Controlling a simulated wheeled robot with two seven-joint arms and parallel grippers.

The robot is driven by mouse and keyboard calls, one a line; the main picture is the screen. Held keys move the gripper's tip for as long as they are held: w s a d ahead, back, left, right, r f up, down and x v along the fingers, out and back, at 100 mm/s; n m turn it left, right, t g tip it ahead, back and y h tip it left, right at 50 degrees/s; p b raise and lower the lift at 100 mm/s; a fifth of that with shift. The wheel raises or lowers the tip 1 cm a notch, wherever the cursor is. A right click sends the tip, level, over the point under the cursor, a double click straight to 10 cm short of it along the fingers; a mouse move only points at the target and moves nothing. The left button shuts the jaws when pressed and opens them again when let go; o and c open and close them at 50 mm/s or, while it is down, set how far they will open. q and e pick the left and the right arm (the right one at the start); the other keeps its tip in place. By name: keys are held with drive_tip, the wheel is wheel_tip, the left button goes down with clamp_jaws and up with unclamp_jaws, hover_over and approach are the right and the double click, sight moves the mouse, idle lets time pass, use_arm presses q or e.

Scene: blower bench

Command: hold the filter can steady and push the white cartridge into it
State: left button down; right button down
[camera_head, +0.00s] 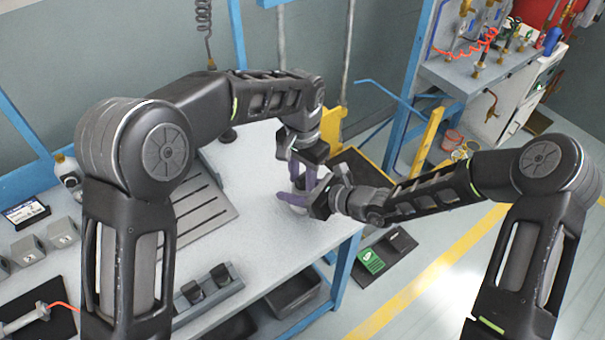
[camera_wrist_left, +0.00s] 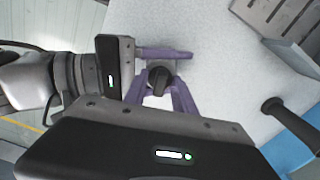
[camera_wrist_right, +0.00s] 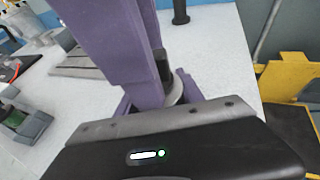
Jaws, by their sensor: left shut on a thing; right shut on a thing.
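My left gripper (camera_head: 297,178) reaches down over the bench, its purple fingers shut around a dark, knob-like part (camera_wrist_left: 158,80), which also shows in the right wrist view (camera_wrist_right: 162,63). I take it as part of the white cartridge. My right gripper (camera_head: 292,198) comes in from the right, low at the bench, its purple fingers shut around a pale round body (camera_wrist_right: 176,90), apparently the filter can; it shows pale in the head view (camera_head: 298,208). The dark part stands over the pale body. The fingers hide most of both, so I cannot tell how deep the cartridge sits.
The pale bench top (camera_head: 255,165) is clear around the grippers. A slotted grey plate (camera_head: 200,205) lies to the left, with a grey holder with dark blocks (camera_head: 208,290) in front. A bottle (camera_head: 66,170) stands far left. A yellow stand (camera_head: 332,127) is behind the bench's right edge.

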use_arm(q)
drive_tip(key=shift+f, duration=0.3)
idle(0.8)
drive_tip(key=c, duration=0.9)
unclamp_jaws()
drive_tip(key=shift+c, duration=0.2)
drive_tip(key=shift+d, duration=0.1)
wheel_tip(320, 180, up, 12)
drive_tip(key=shift+a, duration=0.2)
